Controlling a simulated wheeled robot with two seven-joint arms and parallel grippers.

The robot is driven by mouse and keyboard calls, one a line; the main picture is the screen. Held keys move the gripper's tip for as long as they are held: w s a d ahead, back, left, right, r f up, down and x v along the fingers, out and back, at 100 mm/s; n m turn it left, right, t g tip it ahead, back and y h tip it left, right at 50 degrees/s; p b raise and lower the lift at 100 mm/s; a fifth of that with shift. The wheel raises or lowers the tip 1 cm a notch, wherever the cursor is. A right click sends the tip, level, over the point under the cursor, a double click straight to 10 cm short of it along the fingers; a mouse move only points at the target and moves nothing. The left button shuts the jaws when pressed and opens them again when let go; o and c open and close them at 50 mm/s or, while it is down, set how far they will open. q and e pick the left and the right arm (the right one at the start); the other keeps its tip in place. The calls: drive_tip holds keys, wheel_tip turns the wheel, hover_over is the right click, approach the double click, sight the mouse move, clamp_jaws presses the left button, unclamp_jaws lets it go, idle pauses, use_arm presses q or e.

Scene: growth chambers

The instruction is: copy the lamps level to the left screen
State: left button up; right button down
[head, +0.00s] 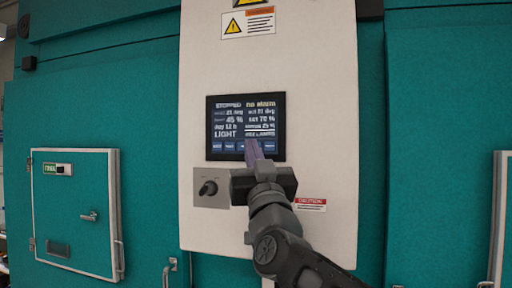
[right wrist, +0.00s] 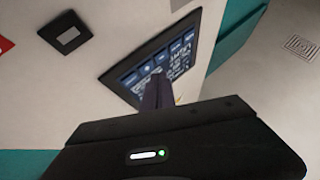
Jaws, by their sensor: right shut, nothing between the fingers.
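A dark-framed screen (head: 246,127) is set in a white panel, with white text lines and a row of blue buttons along its bottom. The text is small; I can make out "STOPPED", "45 %", "LIGHT" and, less surely, "no alarm" and "set 70 %". My right gripper (head: 254,150) is shut and empty, its fingertips over the lower right of the screen, hiding part of the button row. In the right wrist view the screen (right wrist: 133,72) is tilted and the fingers (right wrist: 157,92) reach across its lower part. I cannot tell whether they touch it. My left gripper is not in view.
A grey plate with a black rotary knob (head: 209,188) is left of my right gripper. A red-topped caution label (head: 311,203) is to its right. Warning labels (head: 248,23) are above the screen. A teal chamber door (head: 75,205) with a handle is at left.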

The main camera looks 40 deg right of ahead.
drive_tip(key=shift+d, duration=0.1)
idle(0.7)
drive_tip(key=shift+w+d, duration=0.25)
drive_tip(key=shift+w+d+b, duration=0.15)
drive_tip(key=shift+d+b, duration=0.1)
drive_tip(key=shift+b, duration=0.05)
idle(0.7)
drive_tip(key=shift+a, duration=0.1)
drive_tip(key=shift+s+a, duration=0.45)
drive_tip(key=shift+a, duration=0.05)
idle(0.4)
drive_tip(key=s+a, duration=0.1)
drive_tip(key=a, duration=0.1)
drive_tip(key=s+a, duration=0.1)
drive_tip(key=a, duration=0.1)
drive_tip(key=shift+s, duration=0.4)
idle(0.6)
